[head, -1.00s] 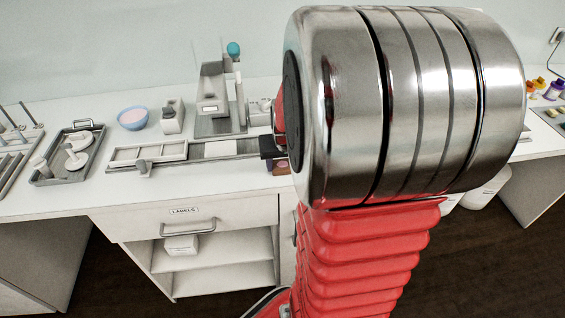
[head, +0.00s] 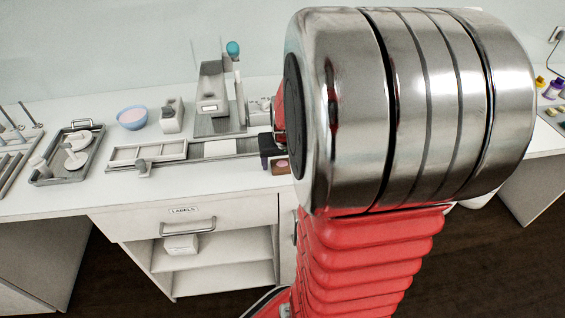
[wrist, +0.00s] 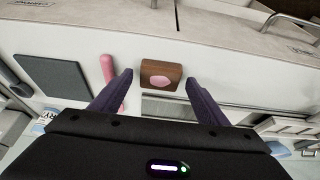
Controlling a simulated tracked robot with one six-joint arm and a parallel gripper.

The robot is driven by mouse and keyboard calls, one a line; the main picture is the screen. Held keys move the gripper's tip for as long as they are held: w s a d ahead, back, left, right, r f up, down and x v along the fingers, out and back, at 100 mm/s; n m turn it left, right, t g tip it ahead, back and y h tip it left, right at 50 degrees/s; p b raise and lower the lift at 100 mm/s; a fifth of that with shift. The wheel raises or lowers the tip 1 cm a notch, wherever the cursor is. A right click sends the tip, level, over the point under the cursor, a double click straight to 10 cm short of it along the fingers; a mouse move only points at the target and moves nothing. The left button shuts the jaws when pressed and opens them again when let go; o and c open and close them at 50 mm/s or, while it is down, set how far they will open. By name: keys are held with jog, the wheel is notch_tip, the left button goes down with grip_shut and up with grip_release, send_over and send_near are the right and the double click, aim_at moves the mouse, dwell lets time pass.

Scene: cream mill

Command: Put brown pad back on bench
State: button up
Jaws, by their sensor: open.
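The brown pad (wrist: 161,75), a small brown block with a pink oval on top, lies on the white bench top (wrist: 210,50) near its front edge. In the head view the pad (head: 282,167) shows just below the dark fingers, partly hidden by my arm. My gripper (wrist: 158,78) is open. In the wrist view its two dark purple fingers stand on either side of the pad, with a visible space on each side. I cannot tell the height of the fingertips over the bench.
A pink rod (wrist: 107,68) and a dark grey mat (wrist: 55,82) lie left of the pad in the wrist view. A metal rail (head: 190,157), a grey tray (head: 45,180) and a blue bowl (head: 132,117) stand on the bench. A drawer marked LABELS (head: 240,215) is below.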

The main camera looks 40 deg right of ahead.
jog(key=v, duration=1.1)
jog(key=shift+r, duration=0.25)
jog(key=s+a+r+n+t+y, duration=0.1)
jog(key=s+a+n, duration=0.2)
jog(key=a, duration=0.9)
jog(key=s+a+r+n+y, duration=0.1)
jog(key=s+a+r+n, duration=0.1)
jog(key=a, duration=1)
jog(key=shift+s+a+n+t+y, duration=0.3)
jog(key=shift+s+n+t, duration=0.15)
jog(key=shift+n, duration=0.45)
jog(key=shift+r, duration=0.15)
